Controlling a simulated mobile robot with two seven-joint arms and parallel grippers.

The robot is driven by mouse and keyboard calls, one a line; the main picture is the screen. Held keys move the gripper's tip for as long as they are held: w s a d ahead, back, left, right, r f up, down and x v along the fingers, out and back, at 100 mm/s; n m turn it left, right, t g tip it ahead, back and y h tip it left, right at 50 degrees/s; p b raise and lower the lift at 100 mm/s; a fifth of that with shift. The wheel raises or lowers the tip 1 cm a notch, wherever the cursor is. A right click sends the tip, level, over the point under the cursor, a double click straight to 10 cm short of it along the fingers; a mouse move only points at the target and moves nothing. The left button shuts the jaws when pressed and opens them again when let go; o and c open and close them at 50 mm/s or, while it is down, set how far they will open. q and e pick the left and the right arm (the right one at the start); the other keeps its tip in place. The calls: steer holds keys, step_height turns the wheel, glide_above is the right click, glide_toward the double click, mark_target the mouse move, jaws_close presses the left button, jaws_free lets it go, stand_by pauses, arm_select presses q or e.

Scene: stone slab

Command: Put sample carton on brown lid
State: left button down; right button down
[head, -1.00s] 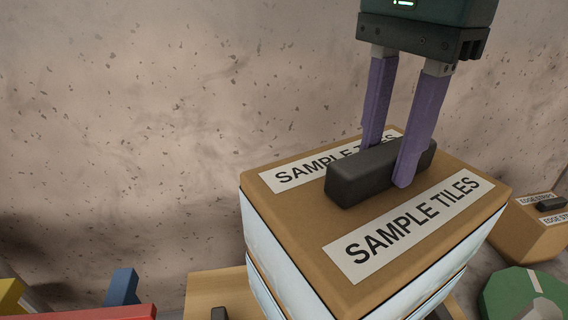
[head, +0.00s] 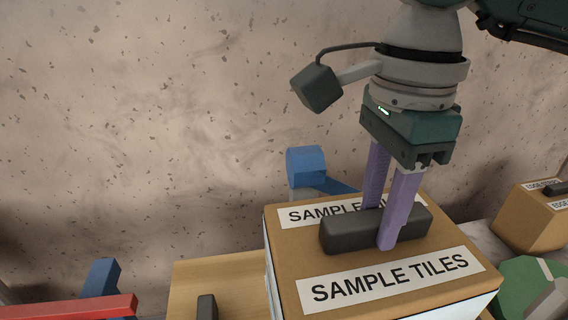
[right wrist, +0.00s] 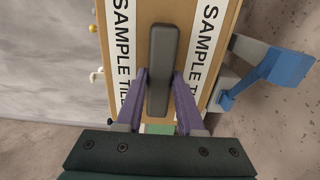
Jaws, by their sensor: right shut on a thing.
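The sample carton (head: 345,262) is a brown-topped box with two white "SAMPLE TILES" labels and a dark grey handle bar (head: 345,235) on top. My right gripper (head: 383,228) is shut on that handle from above. The right wrist view also shows the handle (right wrist: 162,60) between the purple fingers (right wrist: 158,88). A light brown flat surface (head: 235,282) with a dark handle lies left of the carton, possibly the brown lid, partly hidden by the carton. The carton's underside is hidden, so I cannot tell what it touches. My left gripper is not in view.
A blue object (head: 306,167) stands behind the carton. An "EDGE STRIPS" box (head: 530,218) and a green round item (head: 520,285) are at the right. A red bar (head: 75,307) and a blue block (head: 100,278) are at the lower left. A speckled stone wall is behind.

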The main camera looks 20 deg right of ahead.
mark_target(371, 245)
step_height(371, 245, down, 5)
steer(key=b, duration=0.3)
steer(key=shift+f, duration=0.15)
steer(key=c, duration=1)
jaws_free()
steer(key=o, duration=0.5)
